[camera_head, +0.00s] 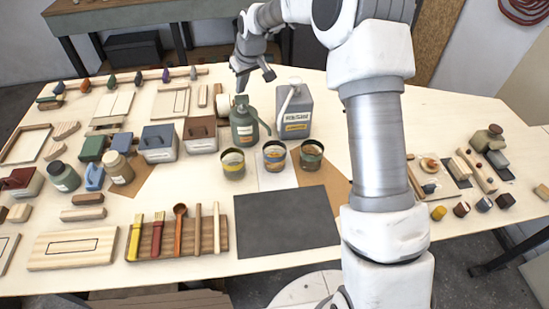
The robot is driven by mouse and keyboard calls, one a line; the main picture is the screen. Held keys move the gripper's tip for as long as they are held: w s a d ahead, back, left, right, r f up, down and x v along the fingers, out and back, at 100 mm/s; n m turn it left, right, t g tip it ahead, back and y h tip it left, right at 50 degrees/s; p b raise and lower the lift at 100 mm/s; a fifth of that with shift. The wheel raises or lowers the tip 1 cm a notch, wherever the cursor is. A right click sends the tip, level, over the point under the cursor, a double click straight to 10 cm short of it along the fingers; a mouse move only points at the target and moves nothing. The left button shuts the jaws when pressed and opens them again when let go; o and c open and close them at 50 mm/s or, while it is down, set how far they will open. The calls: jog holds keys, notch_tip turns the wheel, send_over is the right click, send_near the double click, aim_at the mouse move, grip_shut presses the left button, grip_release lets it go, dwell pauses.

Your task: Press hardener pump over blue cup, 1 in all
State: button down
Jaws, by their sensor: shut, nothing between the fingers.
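A dark green pump bottle (243,128) with a spout angled to the right stands at the back middle of the table. A larger grey jug (297,114) with a white pump arm and a white-and-yellow label stands just right of it. The label text is too small to read, so I cannot tell which is the hardener. Three dark cups stand in front: a left cup (232,165), a middle cup (274,156) and a right cup (311,155). Which one is blue is unclear. My gripper (256,82) is shut and empty above and behind the green bottle, apparently apart from it.
A dark mat (274,222) lies in front of the cups. A wooden rack (177,240) with brushes and sticks is at front left. Boxes, jars and wood blocks fill the left side. Small pots and blocks stand at the right, past my arm.

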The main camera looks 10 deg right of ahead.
notch_tip(320, 180, up, 6)
jog(key=p, duration=0.3)
dwell(0.5)
dwell(0.3)
jog(key=s+d+r+m+h, duration=0.1)
jog(key=s+d+r, duration=0.3)
jog(key=s+r, duration=0.4)
jog(key=s+d+r+m+h, duration=0.1)
jog(key=s+d+r, duration=0.35)
jog(key=s, duration=0.65)
jog(key=s+d+f+m+b, duration=0.1)
jog(key=s+d+m, duration=0.1)
jog(key=s, duration=0.8)
jog(key=s+d+f+m+t, duration=0.1)
jog(key=s+d+m, duration=0.1)
jog(key=s, duration=0.9)
jog(key=shift+s+d+t+b, duration=0.3)
jog(key=shift+b, duration=0.1)
